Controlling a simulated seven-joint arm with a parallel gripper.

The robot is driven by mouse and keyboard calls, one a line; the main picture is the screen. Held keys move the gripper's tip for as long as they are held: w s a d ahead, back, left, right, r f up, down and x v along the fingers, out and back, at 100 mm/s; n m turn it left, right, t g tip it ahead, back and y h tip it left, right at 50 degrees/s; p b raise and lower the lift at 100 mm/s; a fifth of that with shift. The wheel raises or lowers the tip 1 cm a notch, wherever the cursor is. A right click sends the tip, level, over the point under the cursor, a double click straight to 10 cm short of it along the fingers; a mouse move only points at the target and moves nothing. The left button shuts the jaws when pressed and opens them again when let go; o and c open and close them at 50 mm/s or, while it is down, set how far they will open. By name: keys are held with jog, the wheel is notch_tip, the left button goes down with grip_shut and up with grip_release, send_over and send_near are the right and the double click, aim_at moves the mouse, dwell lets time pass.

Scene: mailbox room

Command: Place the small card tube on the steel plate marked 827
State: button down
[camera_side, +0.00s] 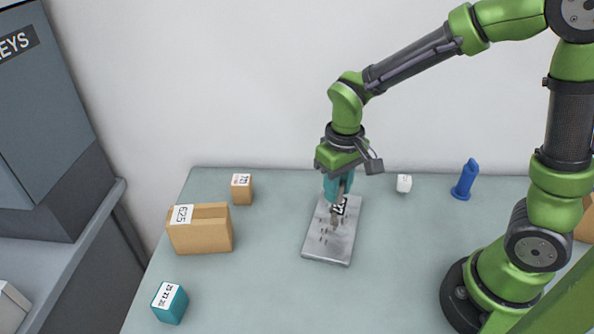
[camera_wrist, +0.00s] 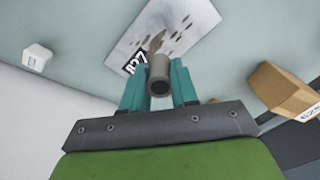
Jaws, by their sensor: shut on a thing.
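The small card tube (camera_wrist: 159,82) is grey-brown with a dark open end. In the wrist view it sits between the two teal fingers of my gripper (camera_wrist: 158,84), which is shut on it. The steel plate (camera_side: 318,245) lies flat on the table, with a label reading 827 at its far end; it also shows in the wrist view (camera_wrist: 190,22). In the side view my gripper (camera_side: 337,206) is over the plate's far part. The tube (camera_side: 335,215) is partly hidden there by the fingers, and I cannot tell whether it touches the plate.
A small white block (camera_side: 404,183) and a blue stamp-like object (camera_side: 464,180) stand to the right. The table in front of the plate is clear.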

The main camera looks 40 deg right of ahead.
aim_at(334, 223)
jog(key=shift+w+d+r, duration=0.25)
jog(key=shift+d+r, duration=0.1)
jog(key=shift+s+f+n, duration=0.1)
jog(key=shift+f+n, duration=0.1)
jog(key=shift+n, duration=0.2)
notch_tip(334, 223, down, 3)
jog(key=shift+s+r, duration=0.1)
jog(key=shift+r, duration=0.1)
jog(key=shift+a+f, duration=0.1)
jog(key=shift+f, duration=2.4)
jog(key=c, duration=0.9)
grip_release()
jog(key=shift+f, duration=0.15)
jog(key=shift+o, duration=0.2)
